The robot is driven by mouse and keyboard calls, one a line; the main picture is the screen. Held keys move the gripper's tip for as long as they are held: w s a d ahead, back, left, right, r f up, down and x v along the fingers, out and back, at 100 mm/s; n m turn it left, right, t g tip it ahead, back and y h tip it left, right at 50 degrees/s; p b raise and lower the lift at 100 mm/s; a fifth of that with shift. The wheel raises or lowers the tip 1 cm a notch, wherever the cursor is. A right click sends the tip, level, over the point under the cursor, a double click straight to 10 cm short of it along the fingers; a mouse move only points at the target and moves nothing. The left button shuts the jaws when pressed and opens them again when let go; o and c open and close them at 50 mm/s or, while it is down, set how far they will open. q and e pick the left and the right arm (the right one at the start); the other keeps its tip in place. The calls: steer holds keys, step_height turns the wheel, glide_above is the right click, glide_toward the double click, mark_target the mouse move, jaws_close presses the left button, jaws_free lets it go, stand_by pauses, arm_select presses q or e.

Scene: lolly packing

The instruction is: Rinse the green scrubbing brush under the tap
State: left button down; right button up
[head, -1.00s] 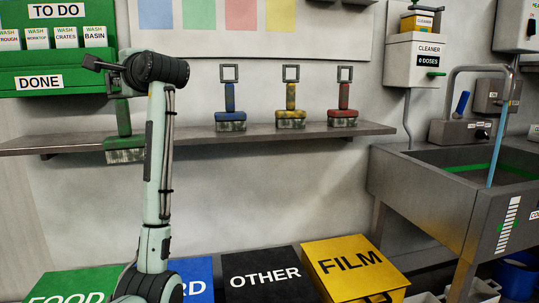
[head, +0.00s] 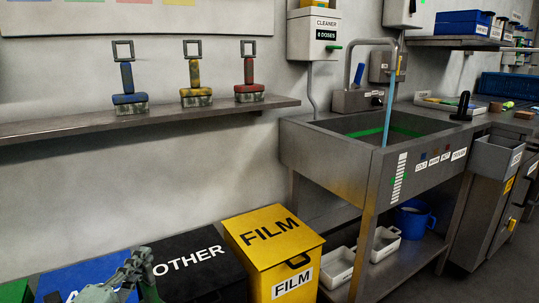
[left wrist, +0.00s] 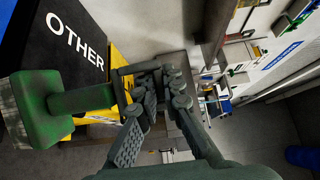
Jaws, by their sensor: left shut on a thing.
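The green scrubbing brush (left wrist: 38,110) shows in the left wrist view, its block at the left and its handle pointing right. My left gripper (left wrist: 145,85) is shut on the handle's end loop. In the head view my left gripper (head: 142,268) is low at the bottom, in front of the bins, and the green brush cannot be made out there. The tap (head: 368,42) arches over the grey sink (head: 325,152) at the right, with a blue stream (head: 388,105) below its spout. The gripper is well left of and below the sink. My right gripper is not in view.
Blue, yellow and red brushes (head: 196,85) stand on the wall shelf (head: 200,118). Black OTHER (head: 195,258) and yellow FILM (head: 272,245) bins stand below, left of the sink. A cleaner dispenser (head: 315,35) hangs beside the tap. White tubs and a blue bucket (head: 413,217) sit under the sink.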

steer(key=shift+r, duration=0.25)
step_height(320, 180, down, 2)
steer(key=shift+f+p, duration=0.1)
steer(key=shift+p, duration=0.35)
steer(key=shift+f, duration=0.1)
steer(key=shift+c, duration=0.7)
arm_select(q)
steer(key=s+d+f+n+y, duration=0.1)
steer(key=s+d+f+y, duration=0.1)
steer(key=s+d, duration=0.3)
steer(key=d, duration=0.2)
steer(key=shift+s+d+f+n+y, duration=0.3)
steer(key=shift+f, duration=0.05)
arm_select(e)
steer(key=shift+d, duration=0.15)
